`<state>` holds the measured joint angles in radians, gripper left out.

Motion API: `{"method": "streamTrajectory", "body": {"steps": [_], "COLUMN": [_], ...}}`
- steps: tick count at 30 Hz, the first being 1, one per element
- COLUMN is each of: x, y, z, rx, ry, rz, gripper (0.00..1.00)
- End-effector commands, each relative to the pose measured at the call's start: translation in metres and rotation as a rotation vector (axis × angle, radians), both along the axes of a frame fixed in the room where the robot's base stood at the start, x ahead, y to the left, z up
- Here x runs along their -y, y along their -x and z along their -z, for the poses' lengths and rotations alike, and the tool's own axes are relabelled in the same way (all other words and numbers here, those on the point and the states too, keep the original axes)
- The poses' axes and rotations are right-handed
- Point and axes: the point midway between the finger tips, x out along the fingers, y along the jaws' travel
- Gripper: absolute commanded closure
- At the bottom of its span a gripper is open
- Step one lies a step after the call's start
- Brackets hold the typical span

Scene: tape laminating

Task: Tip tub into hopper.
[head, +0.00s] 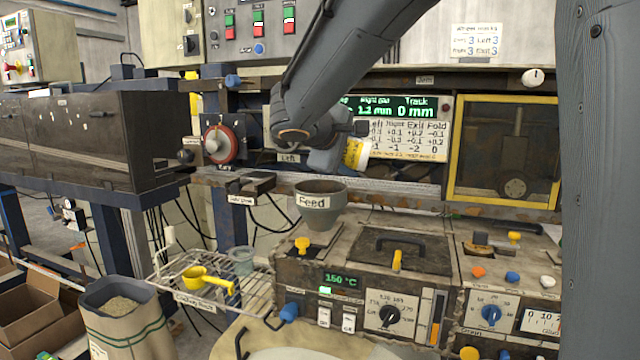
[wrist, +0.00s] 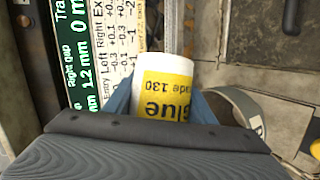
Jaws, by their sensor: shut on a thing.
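The tub (wrist: 165,85) is white with a yellow label reading "Glue" and "130". My gripper (wrist: 165,105) is shut around it, with one blue finger on each side in the wrist view. In the head view the tub (head: 356,153) is tilted, partly hidden behind my gripper (head: 340,155). The hopper (head: 320,203), a grey cup marked "Feed", stands on the machine below and a little left of the tub, apart from it. In the wrist view part of its rim (wrist: 238,101) shows at the right. The tub's mouth is not clearly visible.
The display panel (head: 405,130) is close behind the tub. A yellow-framed window (head: 503,150) is to the right. The heated machine top (head: 400,250) has a black handle and yellow knobs. A yellow scoop (head: 205,279) lies on a wire rack beside a pellet sack (head: 125,325).

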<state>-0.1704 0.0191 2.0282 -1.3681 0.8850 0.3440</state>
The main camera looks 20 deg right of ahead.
Motion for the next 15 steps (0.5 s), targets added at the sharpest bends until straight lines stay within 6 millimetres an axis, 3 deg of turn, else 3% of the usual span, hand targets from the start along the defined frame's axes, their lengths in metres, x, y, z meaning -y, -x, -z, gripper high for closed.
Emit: {"method": "streamTrajectory", "body": {"steps": [15], "x": [-0.0058], "y": [-0.0038], "z": [-0.0069], "rx": [-0.034], "ry": [0.061], "rz": [-0.001], "gripper": [0.74]}}
